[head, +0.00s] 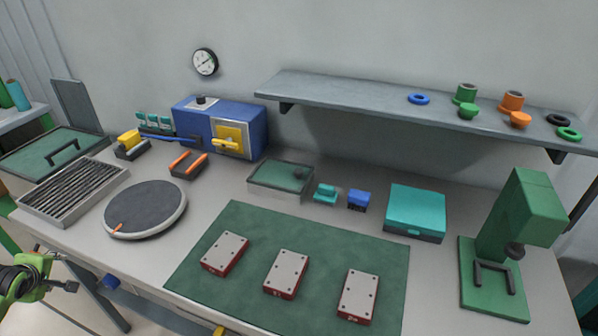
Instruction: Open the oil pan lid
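A shallow pan with a see-through greenish cover (281,177) and a dark round knob (299,172) sits at the middle back of the bench, also covered. I cannot tell from looks alone which one is the oil pan. My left gripper (62,270) is at the lower left edge, in front of the bench, apart from both covers. Its dark fingers look spread with nothing between them. My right gripper is out of view.
A slatted tray (70,192) and a round turntable (147,209) lie between my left gripper and the covers. A blue machine (240,125) stands behind. A green mat (240,225) holds three metal blocks.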

